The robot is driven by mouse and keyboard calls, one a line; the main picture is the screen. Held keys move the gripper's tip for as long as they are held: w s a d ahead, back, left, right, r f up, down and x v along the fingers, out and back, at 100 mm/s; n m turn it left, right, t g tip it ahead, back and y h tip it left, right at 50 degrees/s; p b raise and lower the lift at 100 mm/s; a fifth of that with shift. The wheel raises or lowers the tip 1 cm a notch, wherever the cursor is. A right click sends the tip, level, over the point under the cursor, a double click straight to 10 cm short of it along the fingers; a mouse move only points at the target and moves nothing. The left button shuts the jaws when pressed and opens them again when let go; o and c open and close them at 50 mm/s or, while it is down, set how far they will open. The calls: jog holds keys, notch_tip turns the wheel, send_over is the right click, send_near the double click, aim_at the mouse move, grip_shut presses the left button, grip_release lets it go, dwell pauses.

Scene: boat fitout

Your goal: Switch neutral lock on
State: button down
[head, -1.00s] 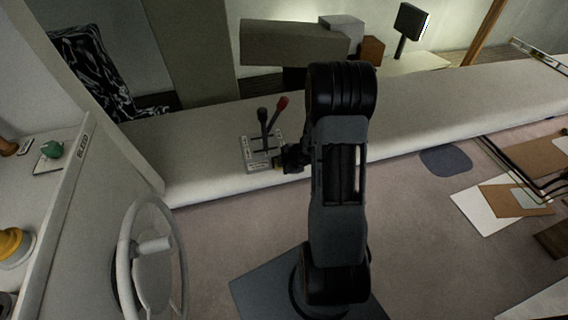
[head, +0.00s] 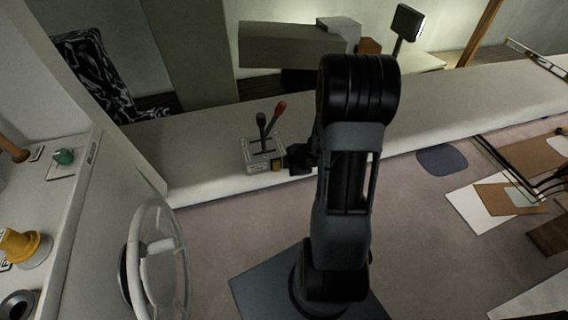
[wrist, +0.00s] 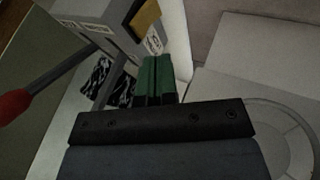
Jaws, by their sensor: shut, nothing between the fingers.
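A grey control box (head: 254,163) sits on the long white ledge in the head view, with a black-knobbed lever (head: 261,121) and a red-knobbed lever (head: 280,108) on top. A yellow tab (head: 276,165) is on its front side; the tab also shows in the wrist view (wrist: 146,17), above a small label too blurred to read. Which part is the neutral lock is not clearly marked. My gripper (head: 292,158) is just right of the box. Its green fingers (wrist: 156,77) are shut and empty, pointing toward the box below the yellow tab, seemingly apart from it.
The white ledge (head: 420,106) runs across behind my arm. Boards lie on the floor at right.

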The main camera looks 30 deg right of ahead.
jog(key=shift+p+v, duration=0.9)
jog(key=shift+v, duration=1.7)
jog(key=shift+w+d, duration=0.15)
